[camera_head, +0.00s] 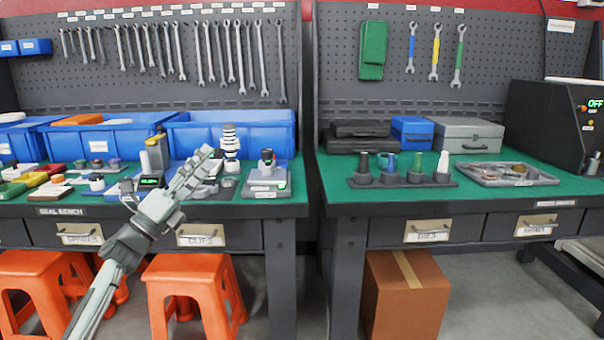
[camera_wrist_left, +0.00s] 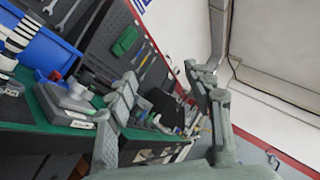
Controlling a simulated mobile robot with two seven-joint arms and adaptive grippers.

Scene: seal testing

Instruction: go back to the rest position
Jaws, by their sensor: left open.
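My left arm reaches up from the lower left in the head view. Its grey gripper (camera_head: 208,159) is in front of the left workbench (camera_head: 47,197), with its fingers pointing up and to the right. In the left wrist view the two fingers of this gripper (camera_wrist_left: 160,76) stand wide apart with nothing between them, so it is open and empty. My right gripper is in neither view.
Blue bins (camera_head: 110,139), a scale-like device (camera_head: 267,190) and small parts crowd the left bench. Orange stools (camera_head: 190,272) stand below. The right bench (camera_head: 330,180) holds cases, a tool rack (camera_head: 403,180) and a tray (camera_head: 545,180). A cardboard box (camera_head: 404,300) is underneath.

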